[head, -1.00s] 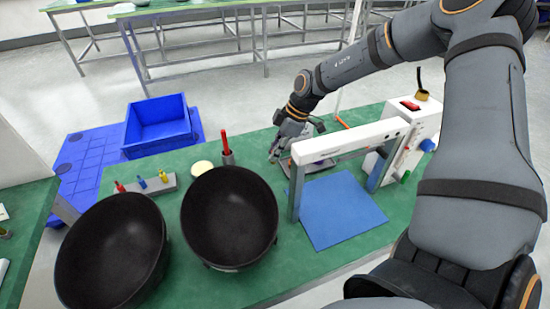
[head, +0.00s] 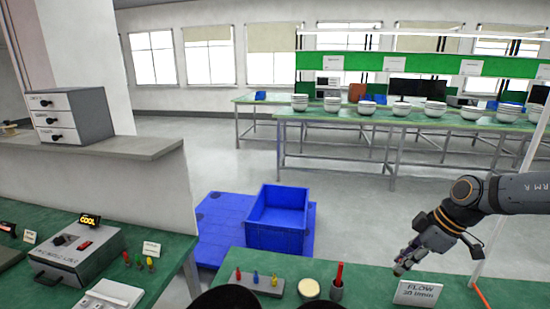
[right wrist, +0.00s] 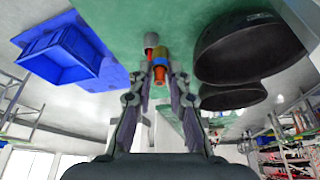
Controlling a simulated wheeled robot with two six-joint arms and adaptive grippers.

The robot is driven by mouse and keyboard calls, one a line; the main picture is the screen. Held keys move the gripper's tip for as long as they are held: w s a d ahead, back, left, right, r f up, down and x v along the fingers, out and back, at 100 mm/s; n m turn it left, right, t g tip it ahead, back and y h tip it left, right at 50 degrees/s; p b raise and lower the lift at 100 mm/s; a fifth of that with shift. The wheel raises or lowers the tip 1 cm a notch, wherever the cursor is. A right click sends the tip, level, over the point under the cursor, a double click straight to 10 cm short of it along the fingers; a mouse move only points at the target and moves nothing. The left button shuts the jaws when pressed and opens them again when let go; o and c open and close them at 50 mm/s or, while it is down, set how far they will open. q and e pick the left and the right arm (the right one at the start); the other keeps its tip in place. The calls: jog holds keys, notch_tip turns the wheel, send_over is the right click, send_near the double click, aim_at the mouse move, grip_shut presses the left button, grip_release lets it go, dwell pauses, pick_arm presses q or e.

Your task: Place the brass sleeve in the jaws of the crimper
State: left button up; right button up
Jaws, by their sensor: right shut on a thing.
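My right gripper (head: 402,268) is over the green bench at the right of the head view, its fingers pointing down and left. In the right wrist view my right gripper (right wrist: 161,84) is shut on a small brass-coloured piece with an orange-red part, which I take for the brass sleeve (right wrist: 160,57). The fingers hide part of it. I cannot make out the crimper or its jaws in either current view. My left gripper is not in view.
Near the gripper stand a red stick in a grey cup (head: 337,290), a pale round lid (head: 308,289) and a rack of coloured pegs (head: 262,286). A blue crate (head: 277,235) stands beyond. A grey box machine (head: 75,257) is at left.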

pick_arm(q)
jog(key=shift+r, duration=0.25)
pick_arm(e)
jog(key=shift+r, duration=0.3)
